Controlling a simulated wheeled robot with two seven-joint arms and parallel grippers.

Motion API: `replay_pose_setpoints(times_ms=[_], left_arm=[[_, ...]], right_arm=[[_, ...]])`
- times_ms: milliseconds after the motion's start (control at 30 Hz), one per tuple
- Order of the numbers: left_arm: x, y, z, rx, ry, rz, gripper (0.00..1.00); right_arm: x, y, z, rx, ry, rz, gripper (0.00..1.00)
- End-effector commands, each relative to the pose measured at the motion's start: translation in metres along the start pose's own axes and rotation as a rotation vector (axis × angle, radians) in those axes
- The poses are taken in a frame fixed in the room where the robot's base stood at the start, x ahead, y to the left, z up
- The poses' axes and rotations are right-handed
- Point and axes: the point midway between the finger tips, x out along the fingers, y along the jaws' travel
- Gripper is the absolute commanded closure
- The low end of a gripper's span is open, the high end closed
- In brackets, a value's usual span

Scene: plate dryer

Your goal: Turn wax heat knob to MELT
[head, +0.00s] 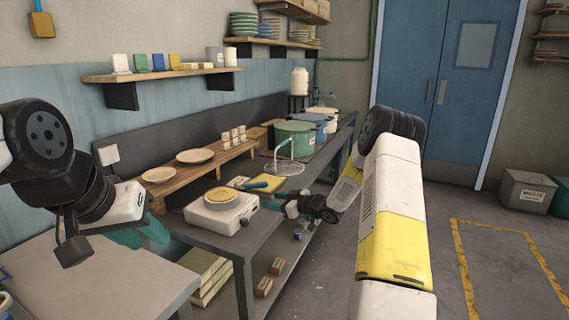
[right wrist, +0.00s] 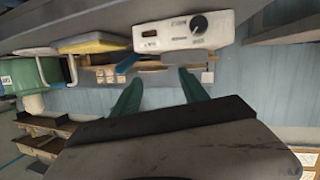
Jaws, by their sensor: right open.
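The white wax heater (head: 208,216) stands on the grey bench with a round yellowish dish (head: 221,199) on top. In the right wrist view the heater (right wrist: 170,34) is at the top, with its round black heat knob (right wrist: 198,24) on the front panel. The panel markings are too small to read. My right gripper (right wrist: 160,88) is open and empty, its teal fingers apart below the heater in that view, not touching the knob. In the head view my right gripper (head: 277,200) is small, just right of the heater. My left gripper (head: 142,237) is at the left, empty, over the near table.
A wooden riser (head: 210,157) with plates runs along the wall. The near table top (head: 90,285) is bare. Floor is free at the right.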

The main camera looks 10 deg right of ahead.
Motion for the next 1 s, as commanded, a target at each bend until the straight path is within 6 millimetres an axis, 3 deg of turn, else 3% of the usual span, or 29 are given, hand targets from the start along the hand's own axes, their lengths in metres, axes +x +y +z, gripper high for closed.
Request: replay_pose_setpoints(times_ms=[33,467,800,1000], left_arm=[[0.0,0.0,0.0,0.0,0.0,0.0,0.64],[0.0,0.0,0.0,0.0,0.0,0.0,0.64],[0.0,0.0,0.0,0.0,0.0,0.0,0.64],[0.0,0.0,0.0,0.0,0.0,0.0,0.64]], right_arm=[[-0.003,0.004,-0.012,-0.011,-0.02,0.022,0.48],[-0.046,0.029,-0.081,-0.028,-0.209,0.221,0.48],[-0.097,0.025,-0.125,0.008,-0.331,0.353,0.48],[-0.123,0.017,-0.141,0.038,-0.381,0.403,0.48]])
